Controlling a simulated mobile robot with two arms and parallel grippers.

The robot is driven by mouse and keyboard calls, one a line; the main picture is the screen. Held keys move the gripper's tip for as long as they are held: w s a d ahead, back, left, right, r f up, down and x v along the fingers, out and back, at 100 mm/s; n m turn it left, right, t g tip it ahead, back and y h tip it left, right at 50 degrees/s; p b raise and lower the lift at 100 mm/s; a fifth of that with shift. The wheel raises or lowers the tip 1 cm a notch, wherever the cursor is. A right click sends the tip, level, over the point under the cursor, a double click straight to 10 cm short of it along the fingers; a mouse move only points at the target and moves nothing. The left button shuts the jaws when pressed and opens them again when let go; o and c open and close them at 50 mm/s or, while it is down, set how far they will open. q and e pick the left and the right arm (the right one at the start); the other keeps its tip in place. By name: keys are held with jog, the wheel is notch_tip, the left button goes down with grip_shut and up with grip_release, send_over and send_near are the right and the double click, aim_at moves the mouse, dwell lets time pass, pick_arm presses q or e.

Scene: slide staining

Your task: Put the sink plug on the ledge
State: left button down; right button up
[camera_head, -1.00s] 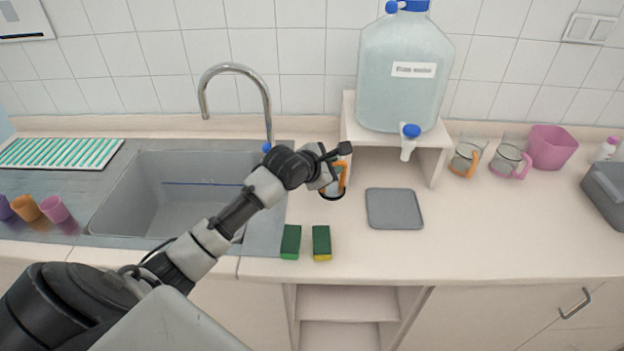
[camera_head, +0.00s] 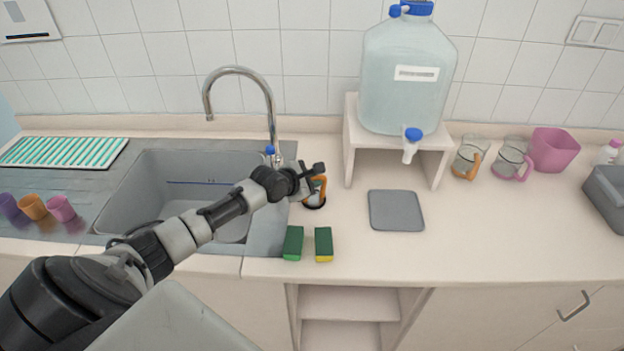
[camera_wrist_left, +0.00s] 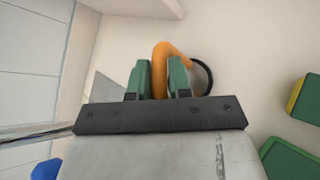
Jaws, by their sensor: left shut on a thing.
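My left gripper (camera_head: 315,183) is over the counter just right of the sink (camera_head: 165,208). In the left wrist view the orange handle (camera_wrist_left: 160,55) lies between the green fingertips, beside a dark round rim (camera_wrist_left: 207,76). I cannot tell whether the mug touches the counter. A pale raised ledge (camera_head: 310,125) runs along the wall behind the counter. My right gripper is not in view.
The tap (camera_head: 272,105) rises close behind the gripper. Two green sponges (camera_head: 308,244) lie in front of it. A grey mat (camera_head: 396,210) and a stand (camera_head: 440,150) with a water tank (camera_head: 408,75) are to the right. Two jugs (camera_head: 490,160) stand farther right.

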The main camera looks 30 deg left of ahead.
pick_arm(q)
jog(key=c, duration=1)
grip_release()
jog(key=shift+s, duration=0.1)
jog(key=v, duration=1.2)
